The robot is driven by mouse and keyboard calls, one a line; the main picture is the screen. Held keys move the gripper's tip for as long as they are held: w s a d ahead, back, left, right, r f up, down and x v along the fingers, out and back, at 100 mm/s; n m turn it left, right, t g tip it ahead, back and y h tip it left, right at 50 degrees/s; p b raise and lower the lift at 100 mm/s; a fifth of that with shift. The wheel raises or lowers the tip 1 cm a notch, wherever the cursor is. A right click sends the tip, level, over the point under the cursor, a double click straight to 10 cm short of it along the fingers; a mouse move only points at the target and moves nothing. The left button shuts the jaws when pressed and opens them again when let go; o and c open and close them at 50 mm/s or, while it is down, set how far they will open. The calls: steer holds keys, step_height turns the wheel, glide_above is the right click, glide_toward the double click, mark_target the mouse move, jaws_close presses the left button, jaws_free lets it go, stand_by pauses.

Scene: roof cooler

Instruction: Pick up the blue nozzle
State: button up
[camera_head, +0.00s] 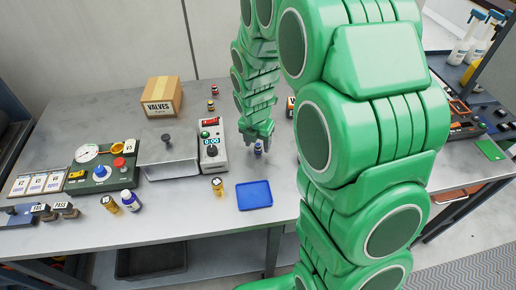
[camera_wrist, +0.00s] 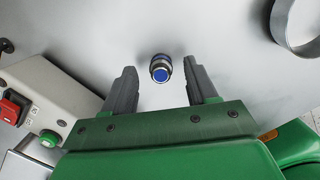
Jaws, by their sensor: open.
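The blue nozzle (camera_wrist: 160,70) is a small upright piece with a blue top and a metallic body. In the head view the blue nozzle (camera_head: 258,148) shows just below my gripper (camera_head: 260,140), right of the control box. Whether a finger touches it, I cannot tell.
A control box (camera_head: 212,147) with a red button stands left of the nozzle. A blue tray (camera_head: 254,195) lies in front. A metal ring (camera_wrist: 292,28) lies at upper right in the wrist view.

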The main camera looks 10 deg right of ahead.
steer(key=shift+d+f, duration=0.1)
steer(key=shift+f, duration=0.65)
steer(key=c, duration=1.1)
jaws_close()
steer(key=shift+r, duration=0.15)
